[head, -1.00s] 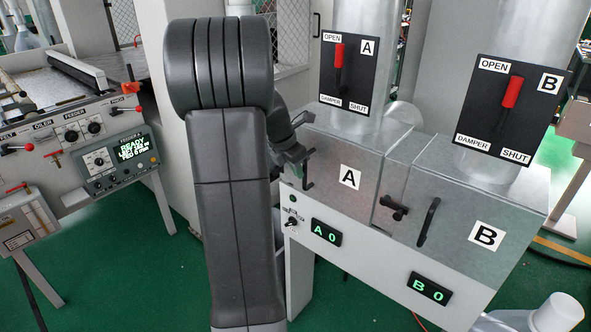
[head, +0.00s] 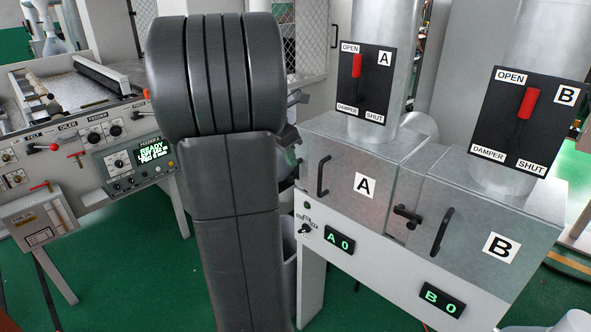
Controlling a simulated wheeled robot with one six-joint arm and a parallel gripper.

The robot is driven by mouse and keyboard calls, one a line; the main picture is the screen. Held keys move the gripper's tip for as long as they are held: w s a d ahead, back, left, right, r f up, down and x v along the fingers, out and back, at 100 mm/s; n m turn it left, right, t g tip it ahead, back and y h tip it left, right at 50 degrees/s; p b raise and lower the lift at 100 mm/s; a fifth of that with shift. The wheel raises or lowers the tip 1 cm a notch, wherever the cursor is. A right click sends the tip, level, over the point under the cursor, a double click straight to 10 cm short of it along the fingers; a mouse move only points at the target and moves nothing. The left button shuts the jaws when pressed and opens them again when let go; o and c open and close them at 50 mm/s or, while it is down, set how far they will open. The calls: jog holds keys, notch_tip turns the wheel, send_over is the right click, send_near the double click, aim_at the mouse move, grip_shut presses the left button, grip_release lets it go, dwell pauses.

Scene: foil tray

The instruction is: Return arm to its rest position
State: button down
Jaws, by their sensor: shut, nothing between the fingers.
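My arm rises through the middle of the head view and hides much of what lies behind it. My gripper (head: 289,142) shows only in part, as dark pieces past the right edge of the arm. It is shut and empty, to the left of the metal box A (head: 335,150) and seemingly apart from its handle. Most of the wrist is hidden behind the arm.
Box B (head: 485,215) stands right of box A, each with a black handle. Red damper levers A (head: 356,66) and B (head: 529,103) both point up towards OPEN. Displays read A 0 and B 0. A feeder machine (head: 75,135) stands left. Green floor lies between.

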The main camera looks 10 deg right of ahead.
jog(key=shift+a+r, duration=0.1)
jog(key=shift+r, duration=0.15)
